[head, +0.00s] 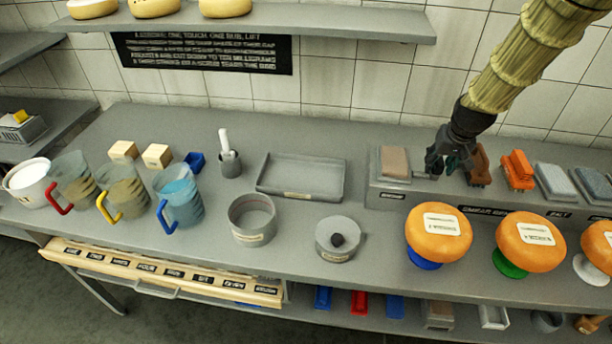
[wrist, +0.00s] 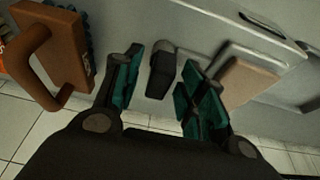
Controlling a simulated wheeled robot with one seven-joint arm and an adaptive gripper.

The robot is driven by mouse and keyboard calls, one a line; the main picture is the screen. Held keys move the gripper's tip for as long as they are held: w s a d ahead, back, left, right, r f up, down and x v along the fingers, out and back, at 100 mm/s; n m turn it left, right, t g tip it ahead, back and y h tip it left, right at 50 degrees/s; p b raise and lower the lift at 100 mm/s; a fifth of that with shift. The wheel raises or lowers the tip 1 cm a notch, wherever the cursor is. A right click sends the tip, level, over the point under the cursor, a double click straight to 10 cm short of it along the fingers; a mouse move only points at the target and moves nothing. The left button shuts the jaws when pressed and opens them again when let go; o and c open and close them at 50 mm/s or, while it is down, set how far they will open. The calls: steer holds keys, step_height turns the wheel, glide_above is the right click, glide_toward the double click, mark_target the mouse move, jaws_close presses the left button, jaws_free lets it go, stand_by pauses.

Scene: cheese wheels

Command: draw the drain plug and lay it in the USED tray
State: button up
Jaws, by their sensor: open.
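My gripper (head: 447,165) is at the raised ledge on the right, its fingers apart. In the wrist view my gripper (wrist: 158,92) has a small dark plug-like piece with a grey end (wrist: 162,75) between its teal fingertips, with gaps on both sides. This may be the drain plug, but I cannot be sure; in the head view the fingers hide it. A shallow grey tray (head: 300,158) with a small label lies left of the ledge, empty. Its label is too small to read, so I cannot tell if it is the USED tray.
A brown brush (head: 479,166) stands close right of my gripper, also in the wrist view (wrist: 50,60). A tan pad (head: 394,161) sits left of it. Orange cheeses (head: 438,232) stand in front. A round grey pot with a dark knob (head: 338,240) stands before the tray.

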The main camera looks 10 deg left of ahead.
mark_target(440, 162)
jaws_close()
steer(key=shift+r+p, duration=1.65)
steer(key=shift+r, duration=0.7)
steer(key=shift+r+p, duration=1.1)
steer(key=shift+r, duration=0.4)
